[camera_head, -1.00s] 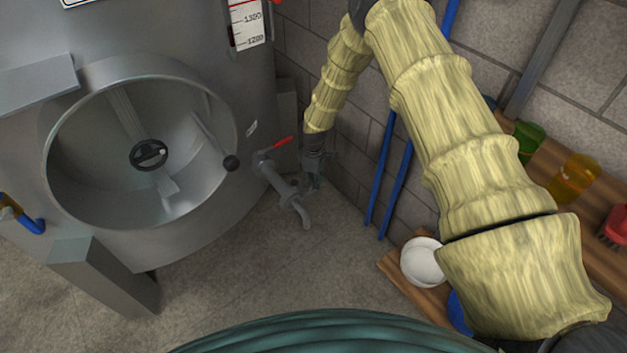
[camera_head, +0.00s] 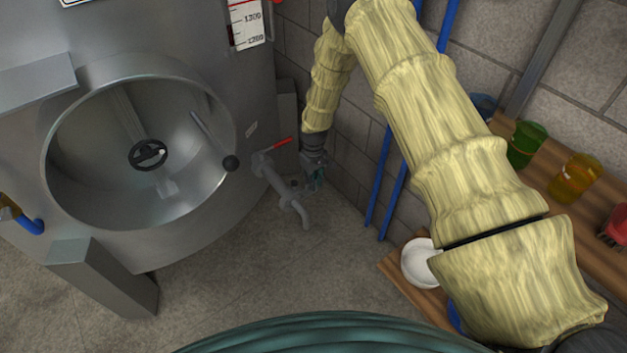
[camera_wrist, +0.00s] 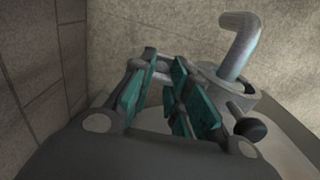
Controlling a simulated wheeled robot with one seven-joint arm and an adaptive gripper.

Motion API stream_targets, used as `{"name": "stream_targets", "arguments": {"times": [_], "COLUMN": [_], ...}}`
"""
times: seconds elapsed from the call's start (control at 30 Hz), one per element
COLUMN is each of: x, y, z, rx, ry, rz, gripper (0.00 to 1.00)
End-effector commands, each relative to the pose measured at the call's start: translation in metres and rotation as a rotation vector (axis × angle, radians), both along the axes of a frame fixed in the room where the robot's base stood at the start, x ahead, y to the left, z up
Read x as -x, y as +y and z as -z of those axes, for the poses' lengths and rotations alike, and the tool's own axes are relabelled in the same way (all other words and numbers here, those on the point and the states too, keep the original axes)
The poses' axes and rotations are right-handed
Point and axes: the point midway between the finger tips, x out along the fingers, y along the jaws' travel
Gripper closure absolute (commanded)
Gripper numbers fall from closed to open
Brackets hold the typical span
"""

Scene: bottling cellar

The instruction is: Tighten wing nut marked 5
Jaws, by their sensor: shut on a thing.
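My gripper (camera_head: 316,181) is at the outlet pipe (camera_head: 283,189) low on the steel tank, just right of the pipe in the head view. In the wrist view its teal finger pads (camera_wrist: 165,98) stand on either side of a small gap and are shut on a small part there, by its place the wing nut. The pads and links hide most of that part, and no mark 5 can be read. The bent pipe end (camera_wrist: 240,48) lies just beyond the right pad. A black knob (camera_wrist: 250,130) is close to the right finger.
A red lever (camera_head: 283,143) sits above the pipe. The tank's round open hatch (camera_head: 70,155) is to the left. Blue poles (camera_head: 388,180) lean on the block wall right of my gripper. A wooden shelf (camera_head: 511,190) with jars is at right. The floor below the pipe is clear.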

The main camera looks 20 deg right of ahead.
Motion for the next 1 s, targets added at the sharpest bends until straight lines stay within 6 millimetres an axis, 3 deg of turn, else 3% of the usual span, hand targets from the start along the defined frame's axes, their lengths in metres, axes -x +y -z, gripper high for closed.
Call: {"name": "stream_targets", "arguments": {"times": [0.43, 0.47, 0.8, 1.0], "x": [-0.0016, -0.0016, -0.0006, -0.0005], "y": [-0.0021, -0.0021, -0.0008, -0.0004], "z": [-0.0011, -0.0011, -0.0004, -0.0003], "rx": [0.002, 0.002, 0.001, 0.000], "ry": [-0.004, -0.004, -0.001, -0.001], "rz": [0.011, 0.011, 0.009, 0.009], "gripper": [1.00, 0.81, 0.19, 0.18]}}
